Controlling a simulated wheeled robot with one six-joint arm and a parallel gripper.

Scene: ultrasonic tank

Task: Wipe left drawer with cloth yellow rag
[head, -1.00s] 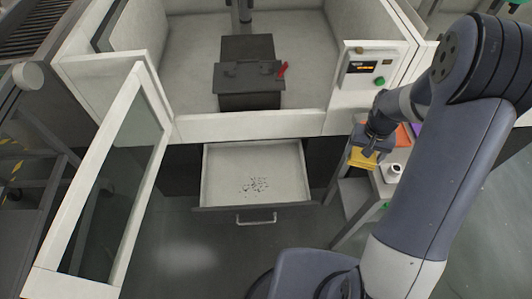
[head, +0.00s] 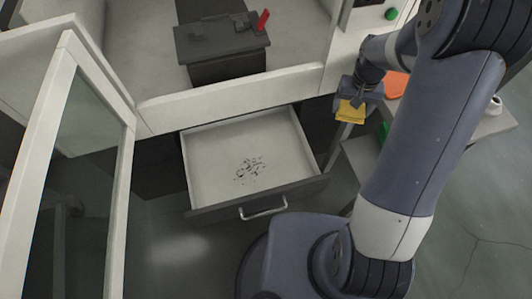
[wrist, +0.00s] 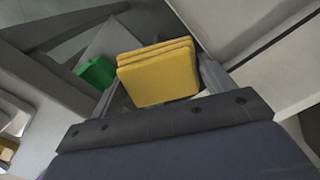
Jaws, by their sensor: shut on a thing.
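The open drawer (head: 218,145) stands pulled out below the machine's front, with a patch of dark specks (head: 250,168) on its pale floor. The drawer front has a metal handle (head: 263,208). My gripper (head: 354,98) is shut on the folded yellow rag (head: 350,112) and holds it up to the right of the drawer, apart from it. In the wrist view the yellow rag (wrist: 157,73) sits between the two fingers, its folded layers showing. The drawer's specks cannot be made out in the wrist view.
A side table (head: 470,125) at the right carries an orange item (head: 397,84) and a white item (head: 495,105). A green object (wrist: 95,72) shows near the gripper. An open glass door (head: 75,150) stands left. A dark block with a red item (head: 262,21) sits inside the machine.

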